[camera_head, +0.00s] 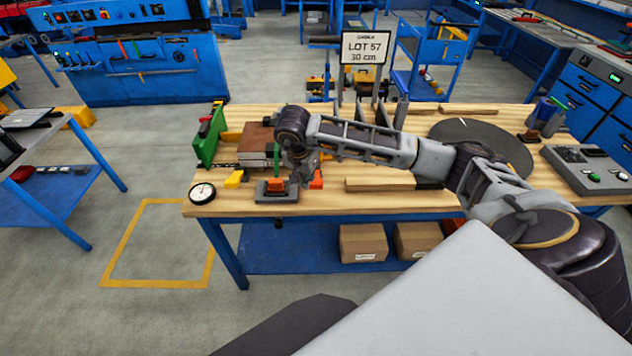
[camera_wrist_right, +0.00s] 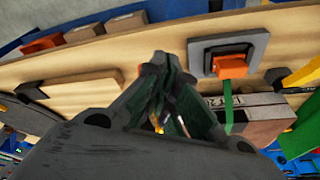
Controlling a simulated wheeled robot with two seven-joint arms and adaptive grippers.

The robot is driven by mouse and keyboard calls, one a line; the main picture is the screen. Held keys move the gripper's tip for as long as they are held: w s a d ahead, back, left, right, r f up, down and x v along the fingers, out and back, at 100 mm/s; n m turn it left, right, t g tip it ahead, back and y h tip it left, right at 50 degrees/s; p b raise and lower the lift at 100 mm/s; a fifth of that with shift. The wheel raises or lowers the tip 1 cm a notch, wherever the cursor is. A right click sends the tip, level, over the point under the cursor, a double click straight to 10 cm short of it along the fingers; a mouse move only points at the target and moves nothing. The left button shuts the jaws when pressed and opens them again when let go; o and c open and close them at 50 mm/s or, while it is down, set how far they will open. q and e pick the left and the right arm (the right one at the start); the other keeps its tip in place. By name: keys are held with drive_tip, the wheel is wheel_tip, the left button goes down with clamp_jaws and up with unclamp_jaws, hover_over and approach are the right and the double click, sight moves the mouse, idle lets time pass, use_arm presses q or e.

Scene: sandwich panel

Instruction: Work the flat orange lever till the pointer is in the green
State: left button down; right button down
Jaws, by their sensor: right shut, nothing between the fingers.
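The flat orange lever (camera_head: 277,184) sits on a grey base plate (camera_head: 262,196) near the front edge of the wooden table. In the right wrist view the lever (camera_wrist_right: 231,66) lies to the right of the fingers. My right gripper (camera_head: 303,180) is shut and empty, hanging just right of the lever in the head view. Its closed fingers also show in the right wrist view (camera_wrist_right: 172,62), apart from the lever. A round white dial (camera_head: 202,192) with a dark rim stands at the table's front left corner; its pointer and green zone are too small to read. My left gripper is not in view.
A yellow block (camera_head: 234,179) lies between dial and lever. A brown block (camera_head: 256,146) and a green panel (camera_head: 209,134) stand behind. An orange piece (camera_head: 316,179) is right of my gripper. A grey disc (camera_head: 480,145) and a button box (camera_head: 590,170) are farther right.

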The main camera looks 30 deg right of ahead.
drive_tip(key=v, duration=0.5)
drive_tip(key=shift+a+f, duration=0.1)
idle(1.5)
